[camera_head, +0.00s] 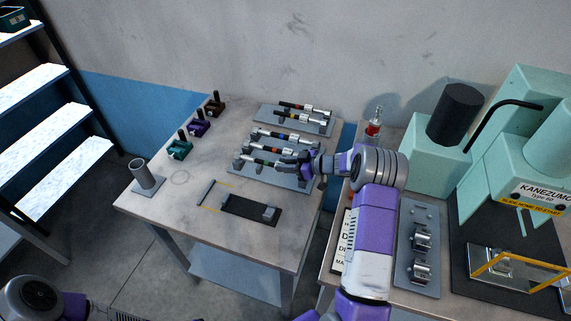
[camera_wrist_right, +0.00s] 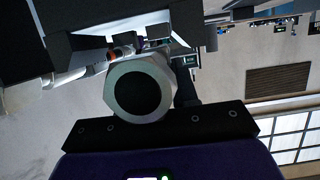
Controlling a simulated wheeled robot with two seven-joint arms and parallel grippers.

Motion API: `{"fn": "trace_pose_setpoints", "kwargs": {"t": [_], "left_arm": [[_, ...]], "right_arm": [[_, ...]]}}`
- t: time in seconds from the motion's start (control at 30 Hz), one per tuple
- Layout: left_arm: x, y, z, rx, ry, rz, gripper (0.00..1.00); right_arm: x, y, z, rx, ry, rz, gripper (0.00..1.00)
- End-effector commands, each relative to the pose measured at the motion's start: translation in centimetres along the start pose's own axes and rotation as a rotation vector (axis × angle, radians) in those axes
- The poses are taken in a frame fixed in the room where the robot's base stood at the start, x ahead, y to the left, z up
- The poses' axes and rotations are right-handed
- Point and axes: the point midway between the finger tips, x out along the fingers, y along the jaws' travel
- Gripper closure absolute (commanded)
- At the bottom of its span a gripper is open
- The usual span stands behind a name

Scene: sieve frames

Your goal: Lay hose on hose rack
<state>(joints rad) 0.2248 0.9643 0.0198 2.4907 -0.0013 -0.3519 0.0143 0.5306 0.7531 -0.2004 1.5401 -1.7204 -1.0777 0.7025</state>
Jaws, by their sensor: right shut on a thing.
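My right gripper (camera_head: 303,163) is over the right end of the front hose rack (camera_head: 292,184), a grey plate with upright holders on the left table. It is shut on a hose; the arm and fingers partly hide which one and whether it touches the holders. In the right wrist view a hose's hexagonal end fitting (camera_wrist_right: 140,92) with a dark round bore faces the camera. Other short hoses with coloured bands lie on the front rack, such as a blue-banded one (camera_head: 285,138). A back rack (camera_head: 265,117) also carries hoses. My left gripper is out of view.
A grey cup (camera_head: 146,177) and small green, purple and brown fixtures (camera_head: 180,149) stand on the table's left side. A dark recess (camera_head: 245,209) lies at the front. A green machine (camera_head: 520,175) and a plate with metal clamps (camera_head: 420,245) are on the right bench.

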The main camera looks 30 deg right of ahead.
Motion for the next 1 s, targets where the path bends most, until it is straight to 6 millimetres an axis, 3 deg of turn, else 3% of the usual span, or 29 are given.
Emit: {"fn": "trace_pose_setpoints", "kwargs": {"t": [0.97, 1.0], "left_arm": [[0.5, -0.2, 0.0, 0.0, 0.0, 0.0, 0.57], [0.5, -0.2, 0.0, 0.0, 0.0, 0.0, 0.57]], "right_arm": [[0.4, 0.0, 1.0, -0.002, 0.003, 0.0, 1.0], [0.4, 0.0, 0.9, -0.002, 0.003, 0.0, 0.68]]}}
